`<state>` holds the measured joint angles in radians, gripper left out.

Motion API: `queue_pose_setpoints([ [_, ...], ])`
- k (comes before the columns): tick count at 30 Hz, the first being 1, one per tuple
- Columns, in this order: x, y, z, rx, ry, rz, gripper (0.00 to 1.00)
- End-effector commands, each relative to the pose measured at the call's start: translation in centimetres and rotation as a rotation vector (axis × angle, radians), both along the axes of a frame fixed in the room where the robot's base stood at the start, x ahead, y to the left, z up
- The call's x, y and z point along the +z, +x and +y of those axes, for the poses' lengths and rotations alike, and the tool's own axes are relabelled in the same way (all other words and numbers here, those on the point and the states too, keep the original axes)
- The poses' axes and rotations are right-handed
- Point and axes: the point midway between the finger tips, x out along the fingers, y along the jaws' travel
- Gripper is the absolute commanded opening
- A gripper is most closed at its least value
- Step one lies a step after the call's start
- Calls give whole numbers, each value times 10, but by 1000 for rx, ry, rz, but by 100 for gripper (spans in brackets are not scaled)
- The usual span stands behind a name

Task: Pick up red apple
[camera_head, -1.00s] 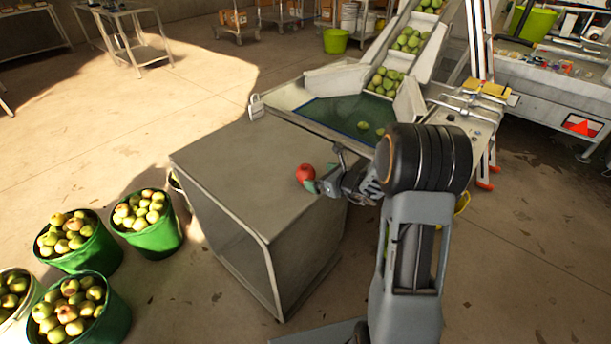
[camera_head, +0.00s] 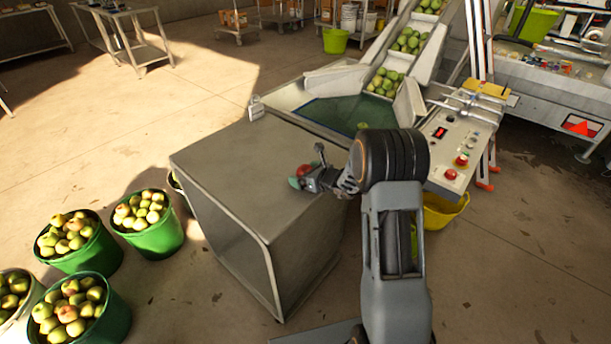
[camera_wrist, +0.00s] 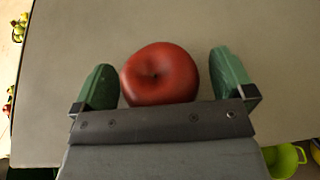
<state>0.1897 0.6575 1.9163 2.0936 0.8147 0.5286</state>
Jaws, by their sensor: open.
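A red apple (camera_wrist: 160,75) sits on the grey metal table top, seen close in the wrist view. My gripper (camera_wrist: 168,80) is open, with one green finger on each side of the apple. A small gap shows between the apple and the left finger, and another by the right finger. In the head view, my gripper (camera_head: 306,178) is low over the table (camera_head: 225,165). It hides most of the apple (camera_head: 304,170); only a bit of red shows.
Green buckets of apples (camera_head: 148,238) stand on the floor left of the table. A sorting chute with green apples (camera_head: 385,82) and a control panel (camera_head: 455,140) are behind and to the right. The left and far parts of the table top are clear.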

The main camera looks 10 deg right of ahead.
Motion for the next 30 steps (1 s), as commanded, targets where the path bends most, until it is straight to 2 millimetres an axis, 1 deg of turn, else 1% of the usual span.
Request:
queue_pose_setpoints([
  [2, 0, 0, 0, 0, 0, 0, 98],
  [18, 0, 0, 0, 0, 0, 0, 46],
  [26, 2, 0, 0, 0, 0, -2, 46],
  [30, 9, 0, 0, 1, 0, -4, 46],
])
